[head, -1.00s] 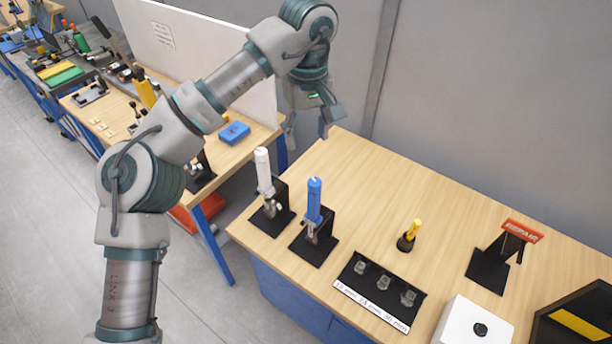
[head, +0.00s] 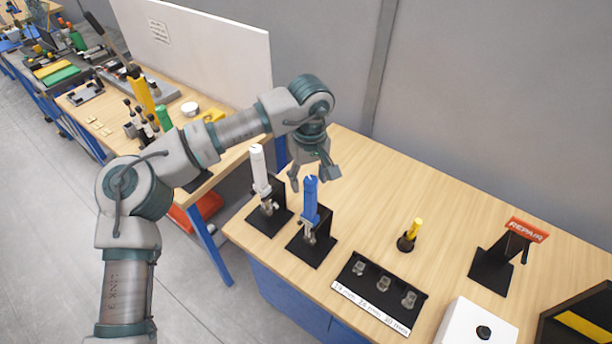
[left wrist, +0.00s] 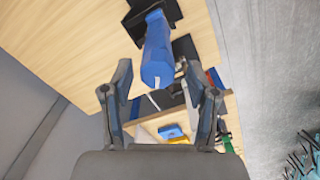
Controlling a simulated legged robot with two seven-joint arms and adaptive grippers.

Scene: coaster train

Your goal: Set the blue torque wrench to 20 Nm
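The blue torque wrench (head: 310,202) stands upright, handle up, in a black stand (head: 318,250) near the left end of the right-hand bench. My left gripper (head: 314,180) is open and empty, just above and behind the top of the blue handle in the head view. In the left wrist view the blue handle (left wrist: 158,52) shows beyond and between the spread fingers (left wrist: 156,82), with no clear contact. A pale mark shows on the handle's end, but no scale or setting is readable. My right gripper is not in view.
A white-handled tool (head: 259,170) stands in a similar stand close left of the wrench. The bench's back middle is clear.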

